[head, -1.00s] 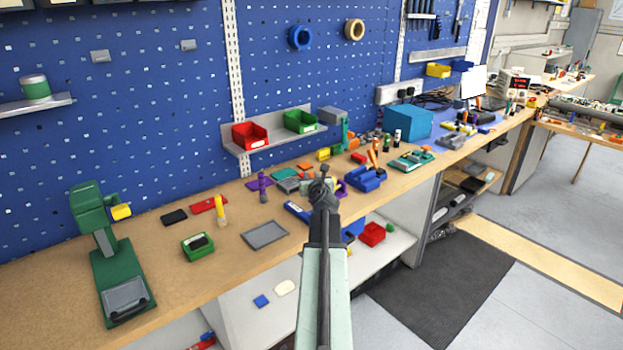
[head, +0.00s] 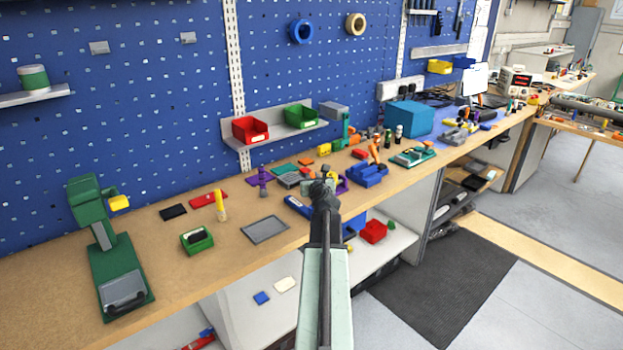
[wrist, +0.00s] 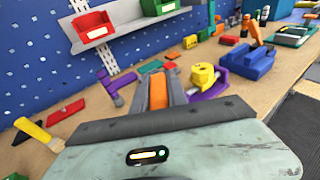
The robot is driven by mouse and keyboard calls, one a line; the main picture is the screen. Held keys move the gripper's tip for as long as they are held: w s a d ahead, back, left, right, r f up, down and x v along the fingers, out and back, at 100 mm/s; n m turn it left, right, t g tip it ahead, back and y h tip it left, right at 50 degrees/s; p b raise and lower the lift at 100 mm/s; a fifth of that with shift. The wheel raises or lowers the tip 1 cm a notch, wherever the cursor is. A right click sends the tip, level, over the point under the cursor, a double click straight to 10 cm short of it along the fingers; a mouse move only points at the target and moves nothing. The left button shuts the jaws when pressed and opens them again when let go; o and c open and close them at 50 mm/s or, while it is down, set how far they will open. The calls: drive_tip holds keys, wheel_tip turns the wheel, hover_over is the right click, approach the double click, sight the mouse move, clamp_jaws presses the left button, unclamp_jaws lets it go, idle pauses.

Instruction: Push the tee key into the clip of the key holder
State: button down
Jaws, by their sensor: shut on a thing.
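My gripper (wrist: 160,90) shows in the wrist view as two grey fingers with an orange piece (wrist: 158,94) between them. In the head view my gripper (head: 324,180) is over the front part of the bench, and its fingertips are too small to read. A purple T-shaped piece (wrist: 110,86) stands on the bench to the left of the fingers; it also shows in the head view (head: 262,180). A purple curved bracket (wrist: 222,90) is just right of the fingers, beside a yellow round piece (wrist: 204,75). I cannot tell for certain which is the tee key or key holder clip.
A blue block with an orange upright part (head: 368,174) stands to the right. A grey tray (head: 265,230), a green box (head: 197,241) and a yellow-handled tool (head: 220,206) are to the left. A shelf with red and green bins (head: 283,131) hangs behind.

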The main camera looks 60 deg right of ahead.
drive_tip(key=shift+f+b, duration=2.85)
drive_tip(key=shift+f, duration=0.1)
drive_tip(key=shift+f, duration=0.15)
drive_tip(key=c, duration=0.6)
unclamp_jaws()
drive_tip(key=shift+c, duration=0.2)
drive_tip(key=shift+s+a, duration=0.1)
drive_tip(key=shift+a, duration=0.05)
drive_tip(key=p+v, duration=0.1)
drive_tip(key=v, duration=0.8)
drive_tip(key=shift+s+a+p, duration=0.2)
drive_tip(key=shift+s+p, duration=0.05)
drive_tip(key=shift+p, duration=0.1)
drive_tip(key=shift+r, duration=0.3)
